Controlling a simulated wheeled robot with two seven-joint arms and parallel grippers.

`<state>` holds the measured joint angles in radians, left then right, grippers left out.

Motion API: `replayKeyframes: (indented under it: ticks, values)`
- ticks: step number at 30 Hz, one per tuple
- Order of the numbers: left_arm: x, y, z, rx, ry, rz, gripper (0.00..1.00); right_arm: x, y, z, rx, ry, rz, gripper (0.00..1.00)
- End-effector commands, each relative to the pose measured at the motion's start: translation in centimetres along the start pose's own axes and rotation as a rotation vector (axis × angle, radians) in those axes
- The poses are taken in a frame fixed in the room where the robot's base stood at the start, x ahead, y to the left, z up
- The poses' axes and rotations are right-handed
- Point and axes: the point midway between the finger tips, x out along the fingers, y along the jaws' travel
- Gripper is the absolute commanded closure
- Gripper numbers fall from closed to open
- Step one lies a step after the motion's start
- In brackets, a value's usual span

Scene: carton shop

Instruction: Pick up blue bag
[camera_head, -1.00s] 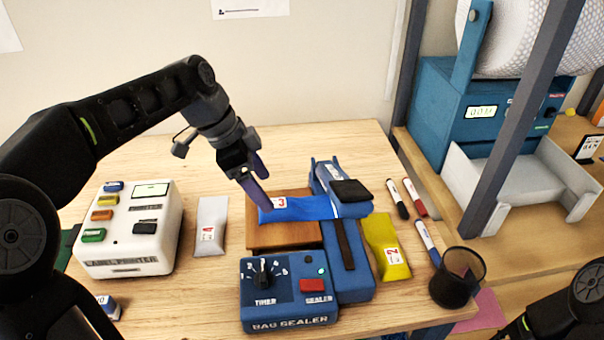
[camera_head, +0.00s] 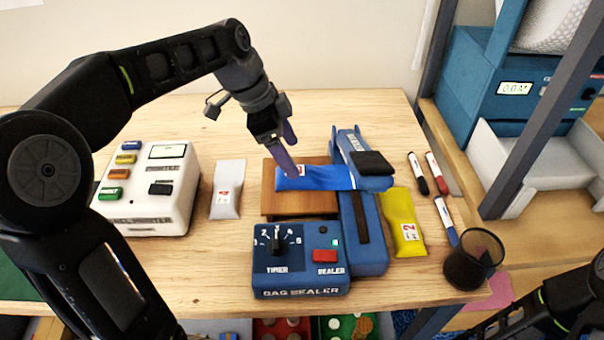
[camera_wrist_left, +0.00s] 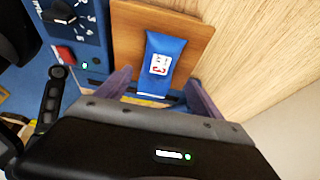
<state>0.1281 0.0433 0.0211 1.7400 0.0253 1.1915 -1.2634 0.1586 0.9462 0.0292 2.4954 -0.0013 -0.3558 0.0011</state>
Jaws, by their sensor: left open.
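The blue bag (camera_head: 318,178) lies flat on a brown wooden block, with its right end at the sealer's jaw. It bears a white label with a red mark. My left gripper (camera_head: 291,170) is open just above the bag's left part in the head view. In the left wrist view the blue bag (camera_wrist_left: 165,62) lies between and beyond the two purple fingers of my left gripper (camera_wrist_left: 160,90).
The blue bag sealer (camera_head: 300,262) stands beside the wooden block (camera_head: 290,205). A grey bag (camera_head: 228,190) and white label printer (camera_head: 150,190) are on the left. A yellow bag (camera_head: 403,222), markers and a black mesh cup (camera_head: 472,262) are on the right.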

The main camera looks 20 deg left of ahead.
Motion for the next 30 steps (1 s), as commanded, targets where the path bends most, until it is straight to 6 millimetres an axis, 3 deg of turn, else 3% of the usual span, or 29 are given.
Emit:
replayKeyframes:
  ticks: [7, 17, 30]
  values:
    - [0.8, 0.1, 0.0, 0.000, -0.001, 0.004, 0.24, -0.3, -0.1, 0.0, 0.000, 0.000, 0.000, 0.08]
    - [5.0, 0.3, 0.0, -0.001, -0.001, 0.003, 0.24, -0.9, -0.3, 0.0, 0.000, -0.001, 0.000, 0.08]
    - [5.2, 0.2, 0.0, 0.000, 0.000, 0.001, 0.24, -0.9, -0.3, 0.0, 0.000, -0.001, 0.000, 0.08]
